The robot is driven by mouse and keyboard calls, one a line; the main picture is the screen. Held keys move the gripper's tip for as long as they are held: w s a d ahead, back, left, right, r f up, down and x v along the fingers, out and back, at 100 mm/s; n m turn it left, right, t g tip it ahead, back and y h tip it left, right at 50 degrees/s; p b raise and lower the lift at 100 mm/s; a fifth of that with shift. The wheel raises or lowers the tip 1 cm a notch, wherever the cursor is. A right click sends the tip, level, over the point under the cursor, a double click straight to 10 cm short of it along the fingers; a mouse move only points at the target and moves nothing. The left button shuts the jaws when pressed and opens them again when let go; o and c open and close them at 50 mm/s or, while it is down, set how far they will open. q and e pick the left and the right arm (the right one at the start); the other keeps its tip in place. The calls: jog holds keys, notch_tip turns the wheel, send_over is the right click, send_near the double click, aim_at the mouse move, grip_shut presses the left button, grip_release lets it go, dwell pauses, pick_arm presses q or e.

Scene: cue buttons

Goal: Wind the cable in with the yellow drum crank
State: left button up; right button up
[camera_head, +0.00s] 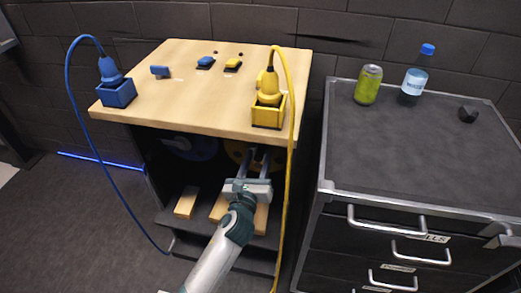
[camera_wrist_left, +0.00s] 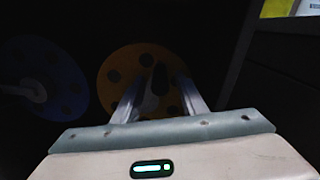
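The yellow drum (camera_wrist_left: 117,72) is an orange-yellow disc with dark holes, in the dark space under the wooden top. In the head view only a sliver of it (camera_head: 234,150) shows under the edge. Its crank, a dark knob (camera_wrist_left: 158,76) on a pale arm, lies between the fingers of my left gripper (camera_wrist_left: 160,88). The fingers stand apart, with gaps visible on both sides of the knob. In the head view my left gripper (camera_head: 262,162) reaches into the space below the top. The yellow cable (camera_head: 291,120) runs from the yellow plug (camera_head: 268,85) down past the front edge.
A blue drum (camera_wrist_left: 45,80) sits left of the yellow one. A blue plug (camera_head: 109,70) with a blue cable (camera_head: 76,100) is at the left. Wooden blocks (camera_head: 186,203) lie on the lower shelf. A grey drawer cabinet (camera_head: 420,140) stands close at the right.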

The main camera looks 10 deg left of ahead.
aim_at(260, 151)
pick_arm(q)
jog(key=shift+w, duration=1.75)
grip_shut()
